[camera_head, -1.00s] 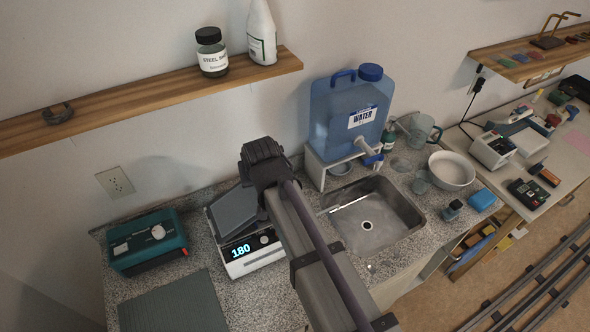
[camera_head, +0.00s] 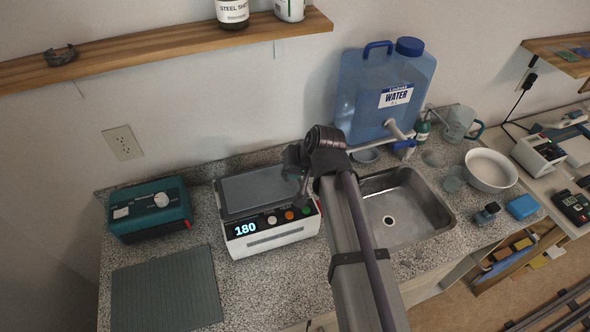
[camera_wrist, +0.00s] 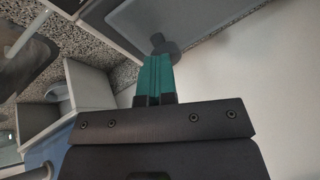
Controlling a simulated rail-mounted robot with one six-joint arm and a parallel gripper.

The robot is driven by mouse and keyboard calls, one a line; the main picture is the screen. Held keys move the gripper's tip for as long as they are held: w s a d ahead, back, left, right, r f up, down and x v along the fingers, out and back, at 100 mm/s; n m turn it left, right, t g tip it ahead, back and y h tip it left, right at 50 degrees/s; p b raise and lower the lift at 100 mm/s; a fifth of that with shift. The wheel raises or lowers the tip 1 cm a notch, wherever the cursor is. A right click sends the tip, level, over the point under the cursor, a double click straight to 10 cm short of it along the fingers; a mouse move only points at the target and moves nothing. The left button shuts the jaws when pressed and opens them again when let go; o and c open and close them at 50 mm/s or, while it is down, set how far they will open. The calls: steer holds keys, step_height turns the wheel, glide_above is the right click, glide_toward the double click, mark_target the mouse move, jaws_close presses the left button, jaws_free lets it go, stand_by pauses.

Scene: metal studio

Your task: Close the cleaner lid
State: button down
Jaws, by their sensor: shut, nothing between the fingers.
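The cleaner (camera_head: 275,239) is a white box with a lit "180" display and several front buttons, standing on the speckled counter left of the sink. Its grey lid (camera_head: 258,190) appears to lie flat over the top; a small gap cannot be ruled out. My gripper, with teal fingers (camera_wrist: 155,75), is shut and empty. In the head view, my dark wrist is beside the lid's right edge and the fingertips cannot be made out. In the wrist view, a dark knob-like part stands just beyond the fingertips, near a grey panel (camera_wrist: 210,18); contact cannot be judged.
A teal device (camera_head: 150,210) and a grey ribbed mat (camera_head: 166,289) lie to the left. The blue water jug (camera_head: 360,100) and the sink (camera_head: 405,210) are on the right, close to my arm. A wooden shelf (camera_head: 150,46) hangs above.

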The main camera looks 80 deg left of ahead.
steer(key=shift+f, duration=0.15)
step_height(320, 180, up, 5)
steer(key=p, duration=0.6)
steer(key=w+d+r+p, duration=0.1)
steer(key=w+d+r, duration=0.1)
steer(key=w, duration=0.6)
steer(key=shift+w+d+r+p, duration=0.3)
steer(key=shift+w+d+p, duration=0.1)
steer(key=shift+d, duration=0.45)
steer(key=w+d+f+m+t+h+b, duration=0.1)
steer(key=w+d+f+m+b, duration=0.15)
steer(key=w+d, duration=0.7)
steer(key=w+d+f+m+t+h+b, duration=0.1)
steer(key=w+d+f+m+h, duration=0.15)
steer(key=w+d, duration=0.7)
steer(key=w+d+f+m+t+h+b, duration=0.1)
steer(key=w+d+f+m, duration=0.2)
steer(key=d, duration=1.2)
steer(key=w+d+f+m+b, duration=0.1)
steer(key=w+d+m, duration=0.1)
steer(key=d, duration=0.8)
steer(key=w+d+f+m+b, duration=0.1)
steer(key=w+d+m, duration=0.1)
steer(key=d, duration=0.9)
steer(key=w+d+f+m+b, duration=0.1)
steer(key=w+d+m+b, duration=0.1)
steer(key=d, duration=0.9)
steer(key=shift+m, duration=0.9)
